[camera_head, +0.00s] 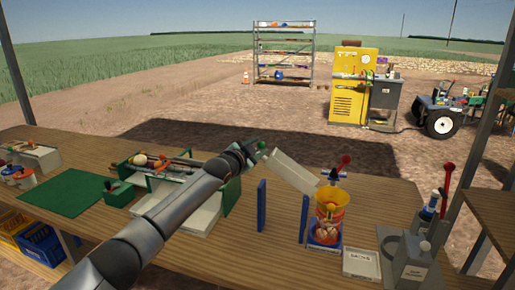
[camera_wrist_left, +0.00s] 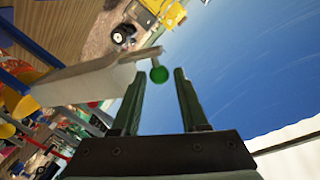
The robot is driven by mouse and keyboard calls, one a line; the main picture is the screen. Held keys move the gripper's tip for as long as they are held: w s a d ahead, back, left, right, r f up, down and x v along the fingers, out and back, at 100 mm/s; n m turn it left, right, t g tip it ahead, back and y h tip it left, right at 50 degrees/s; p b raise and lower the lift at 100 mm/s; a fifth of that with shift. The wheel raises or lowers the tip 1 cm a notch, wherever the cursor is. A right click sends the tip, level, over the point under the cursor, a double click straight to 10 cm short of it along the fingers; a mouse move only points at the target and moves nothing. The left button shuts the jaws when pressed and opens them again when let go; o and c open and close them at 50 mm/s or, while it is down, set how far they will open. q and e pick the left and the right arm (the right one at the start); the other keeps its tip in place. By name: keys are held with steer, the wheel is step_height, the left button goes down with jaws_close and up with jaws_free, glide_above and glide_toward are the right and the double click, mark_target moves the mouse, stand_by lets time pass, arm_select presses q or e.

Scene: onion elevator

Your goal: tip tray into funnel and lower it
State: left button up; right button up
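The white tray (camera_head: 292,172) is tilted, its right end low beside the orange funnel (camera_head: 331,198) and its left end raised near my left gripper (camera_head: 257,147). A green knob (camera_wrist_left: 159,75) on a short stem stands at the tray's raised end. In the left wrist view, the tray (camera_wrist_left: 85,82) slants across the left. My left gripper (camera_wrist_left: 159,72) is open there, with the knob at the gap between its fingertips and space showing on both sides. The tray's inside is hard to make out. My right gripper is not in view.
Two blue posts (camera_head: 262,205) stand left of the funnel. A red-knobbed lever (camera_head: 338,169) rises behind it, and a blue holder (camera_head: 324,237) is below it. A labelled white box (camera_head: 361,264) and grey station (camera_head: 411,259) stand right. A green mat (camera_head: 72,194) lies left.

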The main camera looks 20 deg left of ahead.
arm_select(q)
steer(key=shift+o, duration=1.1)
steer(key=shift+s+f, duration=0.1)
steer(key=shift+s, duration=0.05)
steer(key=shift+s+a, duration=0.1)
steer(key=shift+s, duration=0.35)
steer(key=b+v, duration=0.1)
steer(key=v, duration=1)
steer(key=shift+s, duration=0.15)
